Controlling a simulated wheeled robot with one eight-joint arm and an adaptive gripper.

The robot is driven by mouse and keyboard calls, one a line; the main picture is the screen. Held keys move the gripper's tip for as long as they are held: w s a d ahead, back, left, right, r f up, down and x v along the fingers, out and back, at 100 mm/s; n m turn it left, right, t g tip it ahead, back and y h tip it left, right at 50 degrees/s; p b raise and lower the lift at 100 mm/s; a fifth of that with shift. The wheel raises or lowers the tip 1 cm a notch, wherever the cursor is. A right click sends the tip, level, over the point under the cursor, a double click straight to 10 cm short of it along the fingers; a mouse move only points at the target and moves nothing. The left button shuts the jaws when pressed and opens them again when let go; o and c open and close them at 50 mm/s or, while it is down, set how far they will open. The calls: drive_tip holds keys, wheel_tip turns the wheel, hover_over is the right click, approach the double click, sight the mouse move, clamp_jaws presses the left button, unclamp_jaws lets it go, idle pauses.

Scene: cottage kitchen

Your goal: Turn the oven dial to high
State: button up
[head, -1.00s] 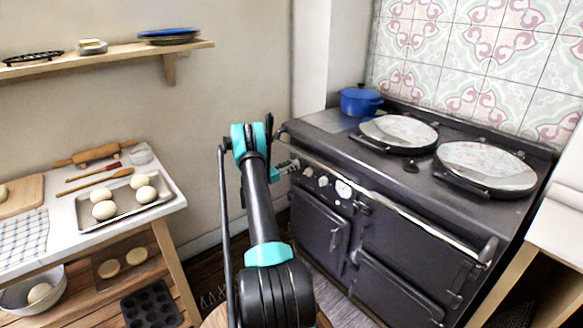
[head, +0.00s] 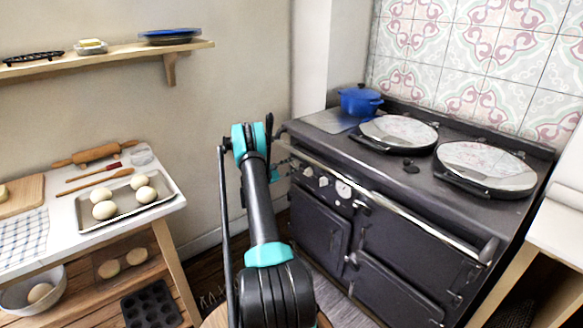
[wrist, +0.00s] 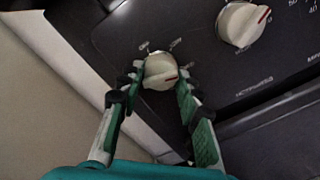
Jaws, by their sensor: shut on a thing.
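In the head view my gripper (head: 279,168) is at the left end of the stove's front panel, partly behind my arm, and the held knob is hidden there.
A second cream knob (wrist: 242,22) with a red mark sits beside it. In the head view, a round gauge (head: 343,189) is farther right on the stove (head: 440,215). A steel rail (head: 400,205) runs along the stove's front. A table (head: 120,222) stands at left.

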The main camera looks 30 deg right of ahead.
drive_tip(key=shift+r+m, duration=0.1)
drive_tip(key=shift+m, duration=7.3)
drive_tip(key=o, duration=1.1)
drive_tip(key=shift+o, duration=0.2)
drive_tip(key=shift+a, duration=0.15)
drive_tip(key=a, duration=1.1)
drive_tip(key=shift+s+a, duration=0.4)
drive_tip(key=shift+s, duration=0.05)
drive_tip(key=shift+r, duration=0.1)
